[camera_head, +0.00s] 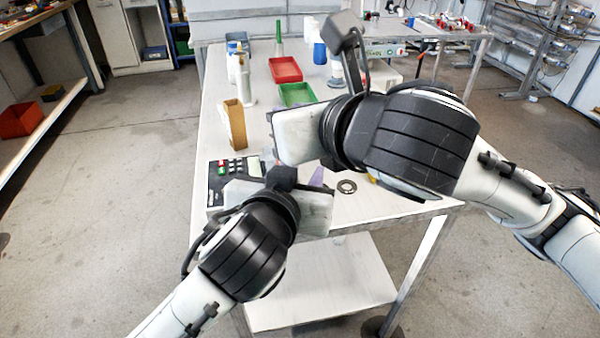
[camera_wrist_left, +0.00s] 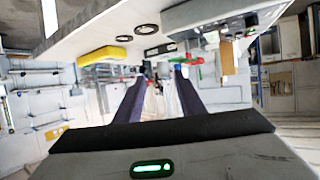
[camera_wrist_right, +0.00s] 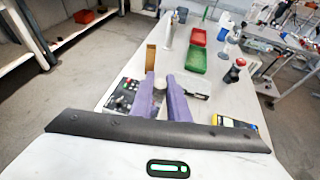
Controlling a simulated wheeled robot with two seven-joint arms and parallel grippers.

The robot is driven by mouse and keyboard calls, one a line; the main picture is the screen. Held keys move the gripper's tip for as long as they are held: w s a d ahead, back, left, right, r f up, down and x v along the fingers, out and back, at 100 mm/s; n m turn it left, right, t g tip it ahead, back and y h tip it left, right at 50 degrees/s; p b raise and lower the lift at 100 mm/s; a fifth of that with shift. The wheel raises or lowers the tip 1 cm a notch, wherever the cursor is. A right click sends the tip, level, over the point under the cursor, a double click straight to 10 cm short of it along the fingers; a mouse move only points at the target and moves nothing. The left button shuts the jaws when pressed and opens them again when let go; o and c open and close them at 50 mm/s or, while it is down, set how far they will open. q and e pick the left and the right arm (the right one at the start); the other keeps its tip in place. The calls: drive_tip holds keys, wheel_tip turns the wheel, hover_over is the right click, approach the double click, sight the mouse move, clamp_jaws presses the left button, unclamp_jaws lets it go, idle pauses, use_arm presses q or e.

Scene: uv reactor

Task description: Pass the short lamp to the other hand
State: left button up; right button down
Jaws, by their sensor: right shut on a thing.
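The short lamp (camera_wrist_right: 159,84) is a pale, clear-looking piece between the purple fingers of my right gripper (camera_wrist_right: 161,92) in the right wrist view. That gripper is shut on it above the table. My left gripper (camera_wrist_left: 158,80) shows its two purple fingers apart in the left wrist view, with a gap between them. In the head view the left gripper's hand is just below and nearer than the right one, close to it. The hands hide most of the lamp there, and I cannot tell whether the left fingers touch it.
The white table (camera_head: 225,90) lies below. It holds a panel with buttons (camera_head: 221,170), a brown upright block (camera_head: 234,124), a red tray (camera_head: 285,69), a green tray (camera_head: 297,94), white bottles and a dark ring (camera_head: 347,186).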

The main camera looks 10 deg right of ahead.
use_arm(q)
clamp_jaws()
use_arm(e)
drive_tip(key=c, duration=1.6)
unclamp_jaws()
drive_tip(key=shift+r, duration=0.1)
